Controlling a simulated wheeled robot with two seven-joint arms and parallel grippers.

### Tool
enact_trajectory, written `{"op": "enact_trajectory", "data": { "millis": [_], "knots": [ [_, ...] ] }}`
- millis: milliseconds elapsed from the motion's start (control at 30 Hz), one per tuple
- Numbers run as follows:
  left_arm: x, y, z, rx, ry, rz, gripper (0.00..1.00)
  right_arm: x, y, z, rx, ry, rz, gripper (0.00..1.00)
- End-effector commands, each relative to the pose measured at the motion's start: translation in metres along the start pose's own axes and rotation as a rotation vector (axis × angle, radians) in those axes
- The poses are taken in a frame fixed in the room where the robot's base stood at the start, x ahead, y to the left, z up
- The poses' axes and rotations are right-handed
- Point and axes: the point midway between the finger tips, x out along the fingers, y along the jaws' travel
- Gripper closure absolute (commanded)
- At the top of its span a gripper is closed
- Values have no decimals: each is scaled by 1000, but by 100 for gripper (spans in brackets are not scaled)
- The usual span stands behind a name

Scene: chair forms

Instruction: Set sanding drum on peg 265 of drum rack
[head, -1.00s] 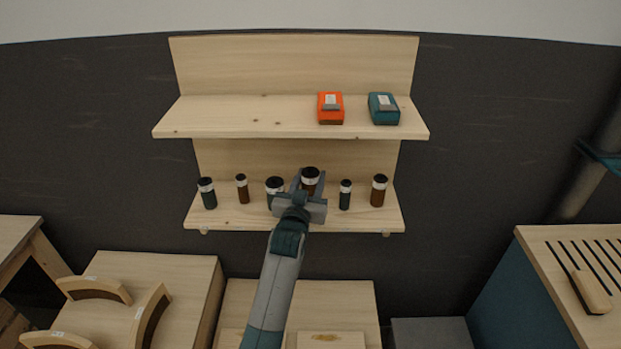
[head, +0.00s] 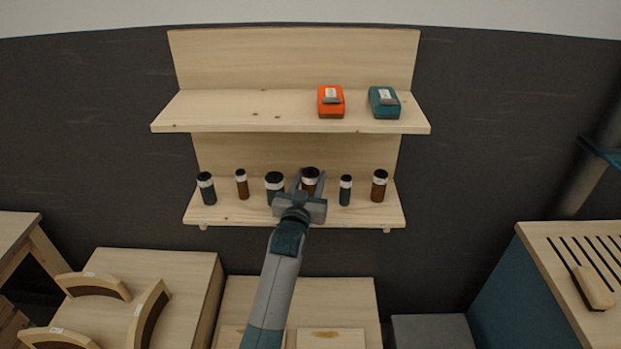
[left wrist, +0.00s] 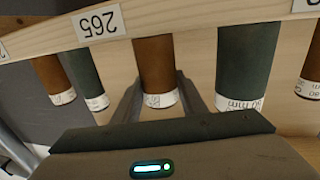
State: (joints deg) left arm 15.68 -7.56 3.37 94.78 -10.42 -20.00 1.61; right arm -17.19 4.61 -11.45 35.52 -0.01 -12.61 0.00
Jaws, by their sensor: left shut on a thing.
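My left gripper (head: 308,184) is shut on a brown sanding drum with a white band and dark top (head: 310,175), in the row of drums on the lower shelf, the drum rack (head: 240,215). In the left wrist view the brown drum (left wrist: 156,65) is between the two fingers, its white-labelled end toward the palm. A label reading 265 (left wrist: 98,25) shows upside down on the rack's edge, left of the held drum there. The held drum's lower end and any peg under it are hidden, so I cannot tell whether it is seated. My right gripper is not in view.
Green drums (head: 274,186) (head: 345,190) stand close on both sides of the held drum, with more brown and green drums farther out. The upper shelf (head: 230,110) overhangs behind, holding an orange box (head: 331,101) and a teal box (head: 384,102). Tables and chair parts (head: 150,315) lie below.

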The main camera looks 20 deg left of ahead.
Motion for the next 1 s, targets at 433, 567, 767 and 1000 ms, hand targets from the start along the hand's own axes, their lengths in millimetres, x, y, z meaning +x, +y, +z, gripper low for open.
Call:
{"op": "enact_trajectory", "data": {
  "millis": [433, 567, 767, 1000],
  "knots": [
    [0, 0, 4, 0, 0, 0, 40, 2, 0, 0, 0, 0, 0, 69],
    [0, 0, 3, 0, 0, 0, 40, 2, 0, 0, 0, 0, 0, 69],
    [-1, 0, 4, 0, -1, 0, 40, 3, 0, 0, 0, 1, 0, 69],
    [-14, 0, 5, 0, 1, 0, 40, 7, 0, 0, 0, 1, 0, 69]
  ]
}}
